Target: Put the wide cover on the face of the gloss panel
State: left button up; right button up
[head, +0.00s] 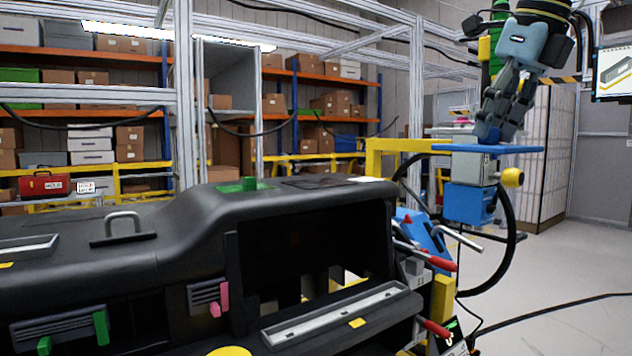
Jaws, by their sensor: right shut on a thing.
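My right gripper (488,132) points down at the upper right, shut, with its fingertips at a thin, wide blue plate (515,149) seen almost edge-on. The plate is level; it may be the wide cover. Directly under it are a grey block and a blue box (468,204) with a yellow knob; I cannot tell whether the plate touches them. The black dashboard module (150,225) fills the lower left. A long grey panel (340,312) with a yellow tag lies tilted at its lower front. I cannot tell which part is the gloss panel. My left gripper is out of view.
Red-handled clamps (441,263) and a yellow bracket (398,146) stand at the dashboard's right end. A black cable (512,235) loops below the blue box. A grey handle (124,222) rises from the dashboard top. Floor at the right is mostly clear.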

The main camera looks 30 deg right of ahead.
aim_at(317, 182)
jog(key=i+j, duration=0.1)
jog(key=i, duration=0.75)
